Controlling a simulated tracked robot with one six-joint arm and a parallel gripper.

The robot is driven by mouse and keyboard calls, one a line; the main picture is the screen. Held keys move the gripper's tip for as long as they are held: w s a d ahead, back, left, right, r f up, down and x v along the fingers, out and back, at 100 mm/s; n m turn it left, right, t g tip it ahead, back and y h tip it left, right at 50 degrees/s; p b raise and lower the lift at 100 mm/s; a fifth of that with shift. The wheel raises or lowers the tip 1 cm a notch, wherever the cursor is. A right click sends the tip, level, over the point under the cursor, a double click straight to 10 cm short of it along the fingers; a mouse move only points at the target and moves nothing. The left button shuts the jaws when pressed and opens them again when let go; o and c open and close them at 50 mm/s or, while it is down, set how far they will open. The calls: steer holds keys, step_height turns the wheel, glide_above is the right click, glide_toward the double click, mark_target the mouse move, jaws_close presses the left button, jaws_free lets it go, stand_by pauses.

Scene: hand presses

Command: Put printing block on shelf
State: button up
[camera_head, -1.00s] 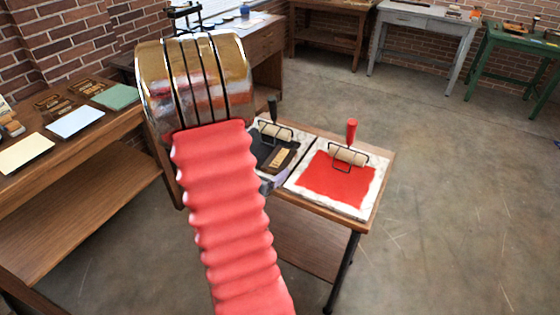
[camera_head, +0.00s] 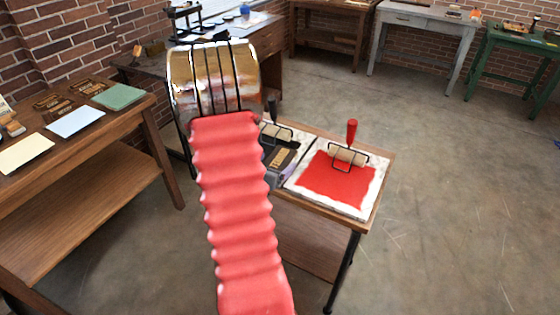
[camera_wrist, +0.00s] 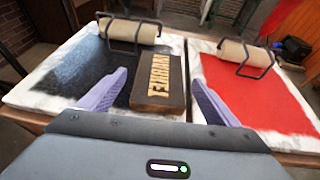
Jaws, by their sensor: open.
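The printing block (camera_wrist: 158,84), dark with raised tan lettering, lies on the black-inked slab (camera_wrist: 62,72). It also shows in the head view (camera_head: 281,158), partly behind my arm. My gripper (camera_wrist: 160,76) is open, with one lavender finger on each side of the block and a gap to the right finger. I cannot tell whether the left finger touches it. In the head view only a bit of the gripper shows past my red arm sleeve. A lower wooden shelf (camera_head: 80,205) runs under the left table; I cannot tell whether it is the task's shelf.
A roller (camera_wrist: 130,30) rests on the black slab. A red-inked slab (camera_head: 328,190) with a red-handled roller (camera_head: 348,155) lies to the right. The left table (camera_head: 50,150) holds coloured paper sheets and several dark blocks. Open floor lies to the right.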

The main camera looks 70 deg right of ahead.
mark_target(278, 161)
steer(key=shift+x, duration=1.25)
steer(key=shift+c, duration=0.4)
steer(key=c, duration=1.4)
steer(key=shift+r, duration=0.2)
steer(key=shift+r, duration=4.85)
